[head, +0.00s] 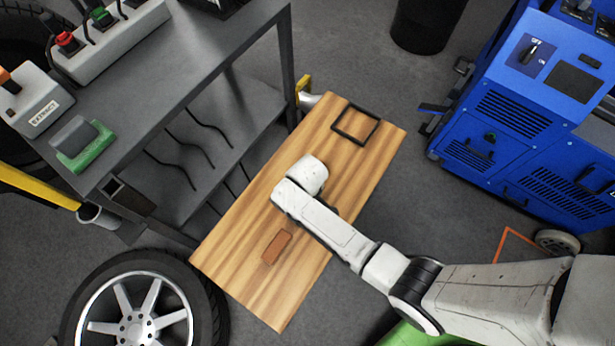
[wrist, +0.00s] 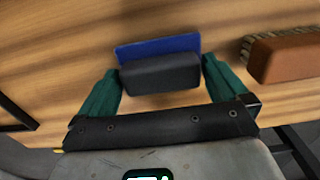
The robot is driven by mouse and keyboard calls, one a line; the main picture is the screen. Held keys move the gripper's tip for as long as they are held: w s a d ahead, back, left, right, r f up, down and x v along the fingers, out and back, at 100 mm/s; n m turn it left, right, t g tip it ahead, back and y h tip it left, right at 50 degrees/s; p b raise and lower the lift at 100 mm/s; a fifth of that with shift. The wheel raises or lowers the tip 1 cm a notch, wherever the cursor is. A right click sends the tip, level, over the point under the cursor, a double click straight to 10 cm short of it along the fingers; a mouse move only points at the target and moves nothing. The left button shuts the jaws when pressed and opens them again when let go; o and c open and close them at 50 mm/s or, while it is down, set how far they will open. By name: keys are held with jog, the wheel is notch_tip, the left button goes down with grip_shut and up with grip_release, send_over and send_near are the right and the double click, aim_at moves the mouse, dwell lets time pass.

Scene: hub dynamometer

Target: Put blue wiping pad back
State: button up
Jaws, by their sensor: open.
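The blue wiping pad (wrist: 157,46) has a dark grey block handle on top and lies on the wooden board in the wrist view. My gripper (wrist: 161,68) is open, with its two green fingers on either side of the dark handle. A small gap shows at each side, and I cannot tell how far down the fingers reach. In the head view my arm hides the pad and the fingers. An empty black square frame (head: 342,133) lies on the board's far end in the head view.
A brown brush (wrist: 290,55) lies right of the pad; the head view also shows it (head: 277,247). The wooden board (head: 235,262) stands beside a grey workbench (head: 180,50) holding a green pad (head: 85,152). A blue machine (head: 520,120) stands at the right.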

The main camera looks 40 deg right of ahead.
notch_tip(320, 180, up, 12)
jog(key=p, duration=0.3)
jog(key=shift+r, duration=0.15)
jog(key=shift+d, duration=0.1)
jog(key=s+d+r+m, duration=0.1)
jog(key=s+d+r, duration=0.1)
jog(key=s, duration=0.3)
jog(key=s+d+r+m, duration=0.1)
jog(key=s+d+r, duration=0.2)
jog(key=s+r, duration=0.2)
jog(key=s+d+r+m+t, duration=0.1)
jog(key=s+d+r+m, duration=0.1)
jog(key=s+r, duration=0.2)
jog(key=shift+s+d, duration=0.3)
jog(key=shift+s, duration=0.9)
